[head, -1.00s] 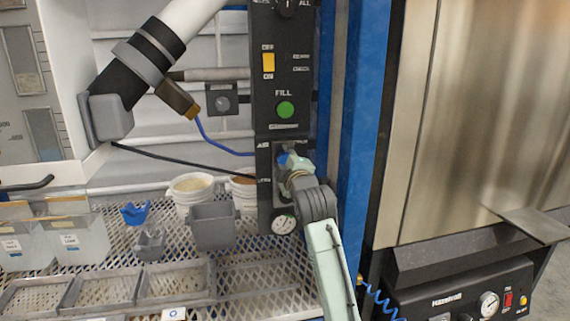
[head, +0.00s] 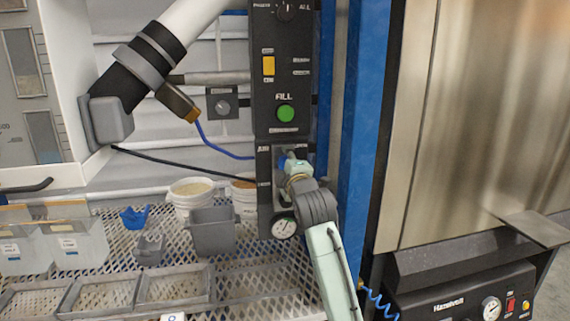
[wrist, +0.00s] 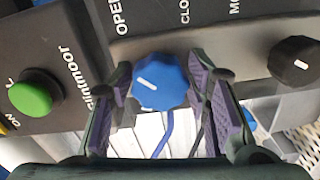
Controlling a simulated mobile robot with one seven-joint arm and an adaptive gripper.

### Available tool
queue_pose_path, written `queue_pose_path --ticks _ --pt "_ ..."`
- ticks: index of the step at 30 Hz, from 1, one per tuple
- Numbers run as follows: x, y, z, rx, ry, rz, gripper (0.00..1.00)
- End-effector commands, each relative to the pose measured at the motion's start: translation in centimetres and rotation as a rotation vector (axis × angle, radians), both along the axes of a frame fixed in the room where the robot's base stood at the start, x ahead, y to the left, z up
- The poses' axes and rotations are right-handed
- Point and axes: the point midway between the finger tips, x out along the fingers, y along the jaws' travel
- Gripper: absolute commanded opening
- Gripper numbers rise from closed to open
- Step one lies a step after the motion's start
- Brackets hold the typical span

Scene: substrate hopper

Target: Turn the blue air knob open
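The blue air knob (wrist: 160,82) sits on the dark control panel, with a white mark on the left part of its face. My gripper (wrist: 160,70) straddles the knob, one purple-padded finger on each side. Narrow gaps seem to show between the fingertips and the knob; contact is unclear. The word OPEN is printed on the panel above the knob in the wrist view.
A green button (wrist: 30,97) and a black knob (wrist: 295,61) flank the blue knob. White tubs (head: 192,199) and a grey bin (head: 212,231) stand left on the mesh shelf. A blue post (head: 360,120) rises to the right.

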Motion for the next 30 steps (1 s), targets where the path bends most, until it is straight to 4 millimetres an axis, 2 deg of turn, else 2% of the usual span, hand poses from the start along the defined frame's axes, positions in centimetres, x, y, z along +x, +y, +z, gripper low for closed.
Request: queue_pose_path --ticks 5,13,17,20,30 --pt "0.0 0.0 0.0 0.001 0.0 0.0 0.58" --pt "0.0 0.0 0.0 0.002 0.0 0.0 0.58" --pt "-0.8 -0.3 0.0 0.002 0.0 -0.001 0.58" --pt "-2.2 -0.7 0.0 0.002 -0.001 -0.002 0.58" --pt "-9.1 -2.4 0.0 0.002 -0.001 -0.002 0.58"
